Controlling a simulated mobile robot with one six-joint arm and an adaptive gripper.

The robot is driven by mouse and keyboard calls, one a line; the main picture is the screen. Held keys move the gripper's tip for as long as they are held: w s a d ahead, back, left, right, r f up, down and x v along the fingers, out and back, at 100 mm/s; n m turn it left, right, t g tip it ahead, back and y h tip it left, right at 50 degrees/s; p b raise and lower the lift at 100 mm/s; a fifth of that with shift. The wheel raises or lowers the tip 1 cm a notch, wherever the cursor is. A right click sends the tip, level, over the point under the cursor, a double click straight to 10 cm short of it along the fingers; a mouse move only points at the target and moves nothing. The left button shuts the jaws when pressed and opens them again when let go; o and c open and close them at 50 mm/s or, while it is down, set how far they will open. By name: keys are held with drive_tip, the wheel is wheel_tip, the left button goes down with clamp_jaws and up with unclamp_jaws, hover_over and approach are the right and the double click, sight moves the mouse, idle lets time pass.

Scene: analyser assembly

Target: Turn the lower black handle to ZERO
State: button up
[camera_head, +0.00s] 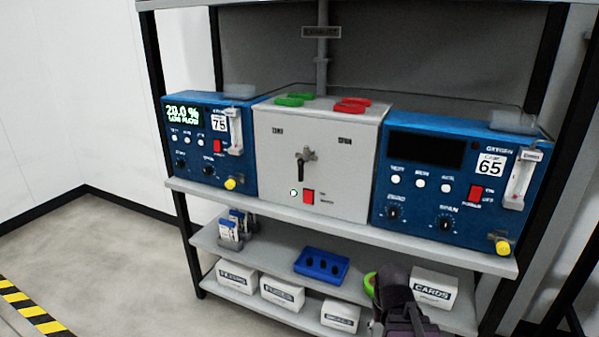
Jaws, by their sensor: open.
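The grey box (266,167) stands in the middle of the upper shelf between two blue analysers. A black handle (301,168) is on its front, and its lever points down and slightly left. A small dark fitting sits at its pivot; I cannot tell whether it is a second handle. Blurred labels are above the handle, one at left that seems to read ZERO (277,131) and one at right that seems to read SPAN (345,140). My gripper (384,284) is at the bottom right, low and well apart from the handle. Its fingers are hard to make out.
The left blue analyser (192,171) shows 20.0 % LOW FLOW; the right one (383,225) has a dark display. Yellow knobs stick out at their lower corners. Below are a blue tray (301,270) and several white boxes. The floor at left is clear.

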drive_tip(key=w+a+r+n+t+h+p, duration=0.2)
drive_tip(key=w+r+n+t+h+p, duration=0.1)
drive_tip(key=w+r+n+h+p, duration=0.25)
drive_tip(key=n+t+p, duration=0.9)
drive_tip(key=n+t, duration=0.5)
drive_tip(key=n, duration=1.3)
approach(300, 172)
drive_tip(key=v, duration=0.3)
drive_tip(key=shift+s+a+m+h, duration=0.1)
drive_tip(key=shift+a+m+h, duration=0.15)
drive_tip(key=shift+a+h, duration=0.1)
drive_tip(key=shift+d, duration=0.1)
drive_tip(key=x, duration=1.4)
drive_tip(key=shift+s+f, duration=0.1)
drive_tip(key=shift+c, duration=0.2)
clamp_jaws()
